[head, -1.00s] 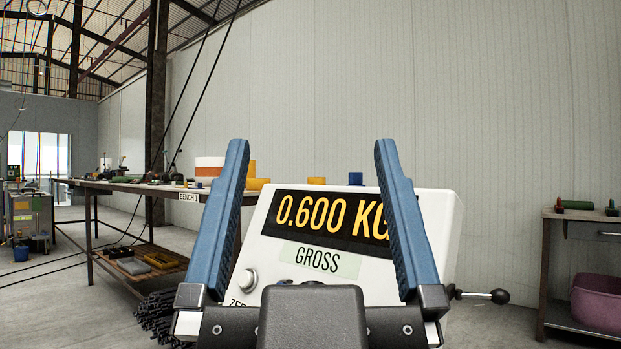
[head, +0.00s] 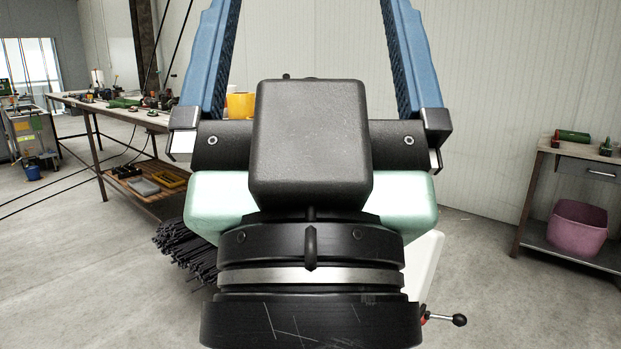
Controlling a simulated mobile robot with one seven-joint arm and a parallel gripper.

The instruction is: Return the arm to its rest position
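My gripper (head: 311,25) is raised in front of me in the head view. Its two blue fingers stand wide apart and point up, with their tips cut off by the top edge. Only the pale wall shows between them, so it is open and empty. The black wrist and gripper body fill the middle of the view. They hide the display of the white weighing unit, and only a pale part low on the right seems to show.
A long workbench (head: 150,117) with tools stands at the left, with a yellow cup (head: 240,104) near its end. Dark rods (head: 185,250) are bundled below. A side table (head: 570,150) with a pink tub (head: 577,227) stands right. A ball-ended lever (head: 459,320) shows low right. Floor between is clear.

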